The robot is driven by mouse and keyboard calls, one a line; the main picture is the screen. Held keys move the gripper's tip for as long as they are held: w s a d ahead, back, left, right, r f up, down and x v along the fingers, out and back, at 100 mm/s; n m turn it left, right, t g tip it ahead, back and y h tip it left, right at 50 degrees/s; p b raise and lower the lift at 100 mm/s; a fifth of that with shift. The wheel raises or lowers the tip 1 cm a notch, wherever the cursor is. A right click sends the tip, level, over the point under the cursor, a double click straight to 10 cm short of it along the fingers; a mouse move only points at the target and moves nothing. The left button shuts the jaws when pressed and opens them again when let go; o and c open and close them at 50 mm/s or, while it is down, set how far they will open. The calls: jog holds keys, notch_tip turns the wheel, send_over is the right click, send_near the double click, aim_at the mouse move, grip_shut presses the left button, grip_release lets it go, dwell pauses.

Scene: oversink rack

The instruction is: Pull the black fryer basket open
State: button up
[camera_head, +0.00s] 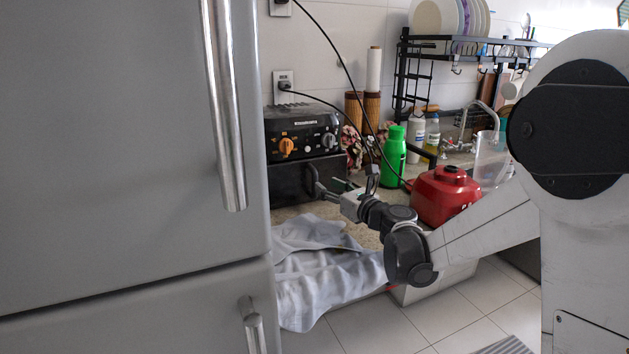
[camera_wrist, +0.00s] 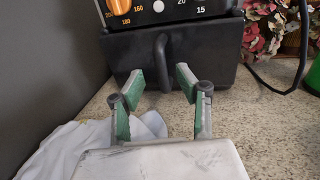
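The black air fryer (camera_head: 302,135) stands on the counter beside the fridge, with orange and grey knobs on its panel. Its black basket (camera_head: 306,182) is below the panel and looks closed. In the wrist view the basket front (camera_wrist: 200,54) has an upright black handle (camera_wrist: 162,62) at its middle. My gripper (camera_head: 342,176) is in front of the basket, partly covering it in the head view. In the wrist view my gripper (camera_wrist: 160,85) is open, its green-padded fingertips apart and empty. The handle shows between and beyond the fingertips; contact is not visible.
The grey fridge (camera_head: 130,130) stands close on the left. A pale cloth (camera_head: 325,265) hangs over the counter edge. A green bottle (camera_head: 394,158) and a red appliance (camera_head: 444,196) stand right of my gripper. Black cables (camera_head: 345,62) run above.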

aim_at(315, 177)
jog(key=x, duration=0.7)
jog(key=shift+b, duration=0.35)
jog(key=shift+w, duration=0.1)
grip_shut()
